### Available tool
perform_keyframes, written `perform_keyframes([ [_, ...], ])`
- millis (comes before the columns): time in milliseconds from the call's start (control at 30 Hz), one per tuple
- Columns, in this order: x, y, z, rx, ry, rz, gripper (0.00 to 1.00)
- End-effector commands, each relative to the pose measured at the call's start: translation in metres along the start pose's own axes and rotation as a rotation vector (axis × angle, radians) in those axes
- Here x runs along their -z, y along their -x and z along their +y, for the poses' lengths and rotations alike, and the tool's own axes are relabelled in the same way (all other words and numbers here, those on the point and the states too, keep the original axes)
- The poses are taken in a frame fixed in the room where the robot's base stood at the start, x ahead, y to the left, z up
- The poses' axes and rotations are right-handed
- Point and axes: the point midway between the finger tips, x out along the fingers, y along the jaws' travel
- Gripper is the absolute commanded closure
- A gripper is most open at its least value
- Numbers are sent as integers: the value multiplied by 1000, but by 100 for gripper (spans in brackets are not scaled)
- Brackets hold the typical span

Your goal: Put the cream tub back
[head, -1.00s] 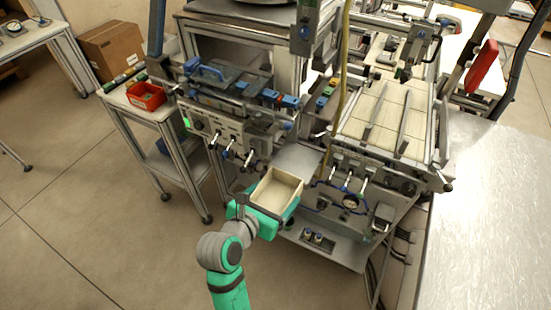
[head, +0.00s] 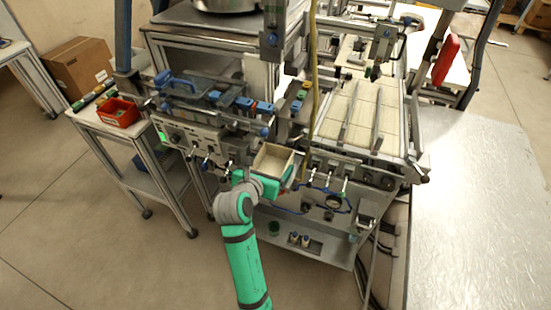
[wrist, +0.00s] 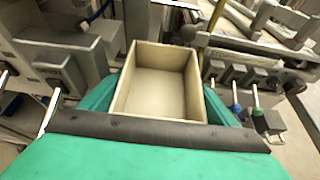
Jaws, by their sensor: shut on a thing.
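The cream tub (head: 274,160) is an open, empty box. My gripper (head: 262,180) is shut on it and holds it upright in front of the machine. The tub also shows in the wrist view (wrist: 158,84), where its inside is bare and the green fingers (wrist: 216,104) flank its two sides. The tub hides most of the grey shelf area behind it in the head view, so I cannot tell whether it touches anything there.
The machine (head: 205,135) with knobs and levers stands close around the tub. A slatted bed (head: 358,115) lies to its right. A red bin (head: 119,112) sits on a side table at left. A wide metal table top (head: 465,200) fills the right. Open floor (head: 80,240) lies at lower left.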

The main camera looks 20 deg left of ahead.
Motion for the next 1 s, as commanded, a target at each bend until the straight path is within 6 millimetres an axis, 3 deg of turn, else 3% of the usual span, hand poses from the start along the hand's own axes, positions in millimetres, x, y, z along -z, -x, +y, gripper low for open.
perform_keyframes([
  [333,-19,-37,-1,1,-1,-1,41],
  [400,-11,-38,0,0,0,2,41],
  [767,-8,-39,0,0,0,1,41],
  [800,-9,-39,0,0,0,0,11],
  [1000,-9,-39,0,0,0,0,10],
])
